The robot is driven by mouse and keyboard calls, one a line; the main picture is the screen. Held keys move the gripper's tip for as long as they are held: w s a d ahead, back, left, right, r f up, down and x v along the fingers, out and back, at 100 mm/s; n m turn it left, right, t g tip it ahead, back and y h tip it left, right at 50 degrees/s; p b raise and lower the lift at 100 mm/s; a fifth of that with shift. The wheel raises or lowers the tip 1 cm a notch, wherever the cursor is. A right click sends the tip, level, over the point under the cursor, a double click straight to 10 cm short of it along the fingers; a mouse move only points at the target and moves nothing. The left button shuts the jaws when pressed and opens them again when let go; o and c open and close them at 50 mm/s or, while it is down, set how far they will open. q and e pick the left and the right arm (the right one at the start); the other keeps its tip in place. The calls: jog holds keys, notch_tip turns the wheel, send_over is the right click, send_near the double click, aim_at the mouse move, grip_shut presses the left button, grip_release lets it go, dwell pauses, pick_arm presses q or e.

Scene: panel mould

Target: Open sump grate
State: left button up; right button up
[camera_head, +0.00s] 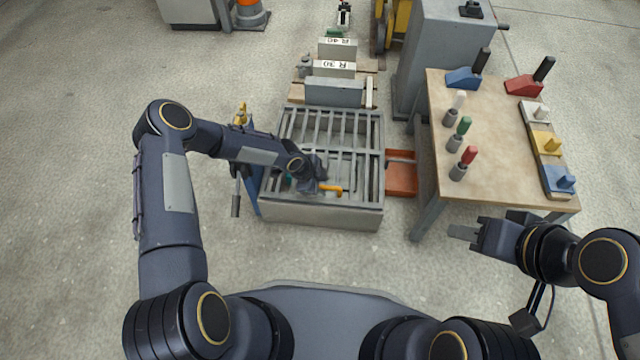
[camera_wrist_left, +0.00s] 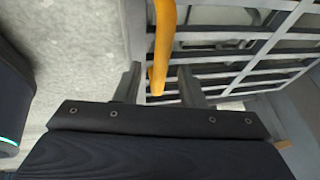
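The sump (camera_head: 320,214) is a grey box on the floor, topped by a grey barred grate (camera_head: 357,133) that lies flat across it. A yellow-orange handle (camera_head: 331,188) shows at the near part of the grate. My left gripper (camera_head: 318,184) is over the near part, at the handle. In the left wrist view, the handle (camera_wrist_left: 163,45) reaches down between the two fingers, with gaps visible on both sides, so the gripper is open. My right gripper (camera_head: 462,232) is empty in front of the table; its finger gap is not clear.
A wooden-topped table (camera_head: 490,130) with coloured tools stands at the right. A red-orange tray (camera_head: 402,179) lies between sump and table. Panels marked R 30 (camera_head: 333,69) and R 40 stand behind the sump. The floor at left is mostly clear.

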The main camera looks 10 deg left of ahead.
pick_arm(q)
grip_shut()
